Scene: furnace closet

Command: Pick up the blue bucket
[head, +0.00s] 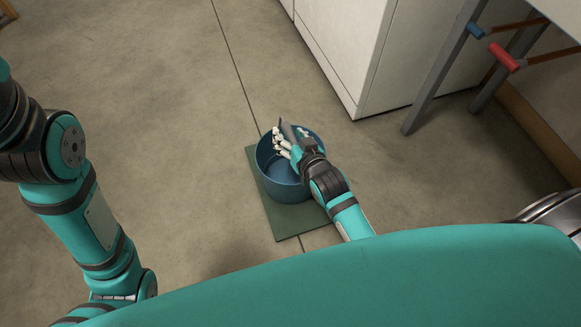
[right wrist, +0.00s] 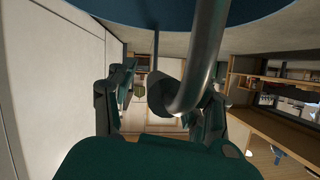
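The blue bucket (head: 290,193) stands upright on a green mat (head: 286,222) on the floor in the head view. My right gripper (head: 287,138) is over the bucket's opening and hides part of its rim and inside. In the right wrist view the bucket's blue side (right wrist: 260,8) shows at the top edge. A curved grey metal handle (right wrist: 205,60) runs down between the fingers of my right gripper (right wrist: 165,98). The fingers stand apart, with a visible gap on the left of the handle. My left arm is at the left of the head view; its gripper is out of view.
A white cabinet (head: 345,45) stands behind and right of the bucket. A table with grey legs (head: 440,75) and red and blue clamps (head: 505,57) is at the upper right. The floor (head: 150,80) left of the bucket is clear.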

